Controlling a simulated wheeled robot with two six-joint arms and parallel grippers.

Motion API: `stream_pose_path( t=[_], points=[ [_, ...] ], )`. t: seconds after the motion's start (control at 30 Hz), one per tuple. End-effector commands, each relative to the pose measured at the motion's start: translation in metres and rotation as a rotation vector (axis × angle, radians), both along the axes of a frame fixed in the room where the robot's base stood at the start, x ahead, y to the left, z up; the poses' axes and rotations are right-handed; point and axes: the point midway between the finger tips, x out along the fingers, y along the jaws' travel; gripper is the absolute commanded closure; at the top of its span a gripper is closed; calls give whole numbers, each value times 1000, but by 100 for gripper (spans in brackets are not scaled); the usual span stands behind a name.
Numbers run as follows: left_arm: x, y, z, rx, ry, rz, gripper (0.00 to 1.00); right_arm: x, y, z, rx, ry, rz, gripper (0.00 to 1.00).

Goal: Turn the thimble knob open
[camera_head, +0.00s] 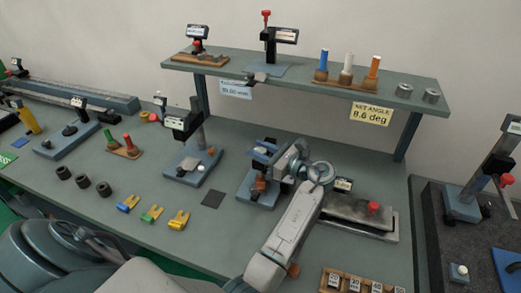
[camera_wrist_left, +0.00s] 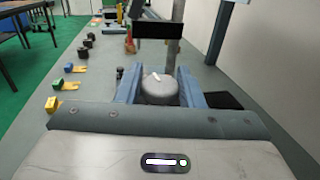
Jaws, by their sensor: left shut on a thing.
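My left gripper (camera_head: 265,153) reaches over a small blue-based stand (camera_head: 245,190) in the middle of the bench. In the left wrist view its two blue fingers (camera_wrist_left: 160,88) stand on either side of a round grey knob (camera_wrist_left: 160,92) with a white mark on top, and are shut on it. I take this to be the thimble knob. In the head view the gripper and wrist cover most of the knob. My right gripper is not in view.
Left of the stand is another gauge on a blue base (camera_head: 195,168). A dark square pad (camera_head: 213,198) lies nearby. Yellow, green and blue clips (camera_head: 152,214) sit front left.

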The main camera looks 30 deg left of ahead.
Motion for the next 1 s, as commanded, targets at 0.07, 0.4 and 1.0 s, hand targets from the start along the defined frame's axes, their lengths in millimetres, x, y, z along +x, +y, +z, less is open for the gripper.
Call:
stream_pose_path(
  t=[0.07, 0.4, 1.0],
  points=[
    [2, 1, 2, 2, 0, 65, 89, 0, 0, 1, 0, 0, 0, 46],
    [1, 1, 1, 2, 0, 272, 89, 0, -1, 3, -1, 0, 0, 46],
    [0, 1, -1, -1, 2, 350, 89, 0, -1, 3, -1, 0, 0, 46]
  ],
)
